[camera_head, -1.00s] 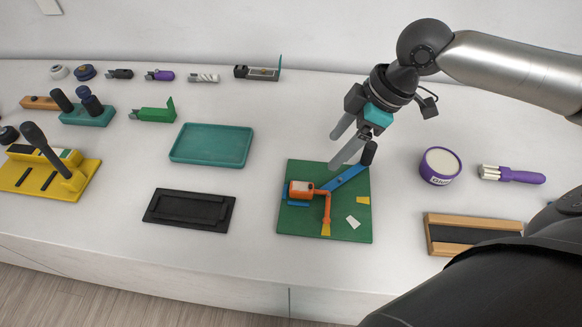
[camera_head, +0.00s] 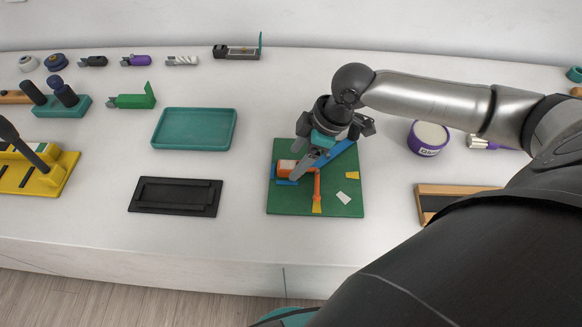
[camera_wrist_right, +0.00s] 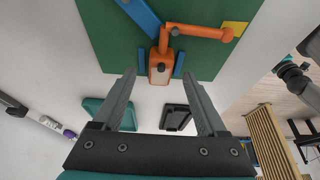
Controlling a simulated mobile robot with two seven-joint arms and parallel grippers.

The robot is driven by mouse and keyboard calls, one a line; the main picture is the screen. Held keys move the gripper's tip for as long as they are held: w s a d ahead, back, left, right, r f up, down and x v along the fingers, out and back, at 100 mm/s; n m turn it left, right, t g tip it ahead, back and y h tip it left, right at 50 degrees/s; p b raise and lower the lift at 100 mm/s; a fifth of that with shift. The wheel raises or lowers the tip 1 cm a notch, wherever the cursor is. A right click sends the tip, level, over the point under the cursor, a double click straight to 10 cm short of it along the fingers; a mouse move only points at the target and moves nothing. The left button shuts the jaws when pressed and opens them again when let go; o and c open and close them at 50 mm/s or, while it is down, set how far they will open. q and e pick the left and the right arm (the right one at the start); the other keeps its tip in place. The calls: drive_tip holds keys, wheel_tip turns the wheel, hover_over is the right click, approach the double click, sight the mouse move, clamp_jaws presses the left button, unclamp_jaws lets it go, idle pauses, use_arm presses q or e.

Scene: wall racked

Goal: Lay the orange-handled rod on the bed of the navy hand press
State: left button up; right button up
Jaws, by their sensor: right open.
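I see no separate orange-handled rod and no clear navy hand press. An orange bent piece with a pale-topped block (camera_head: 317,184) is on a green board (camera_head: 285,206), beside a blue bar (camera_head: 345,150). In the right wrist view the block (camera_wrist_right: 160,68) lies between two short blue strips, and the orange arm (camera_wrist_right: 200,31) runs to a yellow patch. My right gripper (camera_head: 297,166) is open above the block and partly hides it. In the wrist view its open fingers (camera_wrist_right: 158,78) point toward the block, with nothing held. My left gripper is not in view.
A teal tray (camera_head: 160,144) and a black tray (camera_head: 172,210) lie left of the board. A yellow lever device (camera_head: 65,172) stands far left. White tabletop between them is clear.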

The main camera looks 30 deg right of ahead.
drive_tip(key=shift+x, duration=1.25)
clamp_jaws()
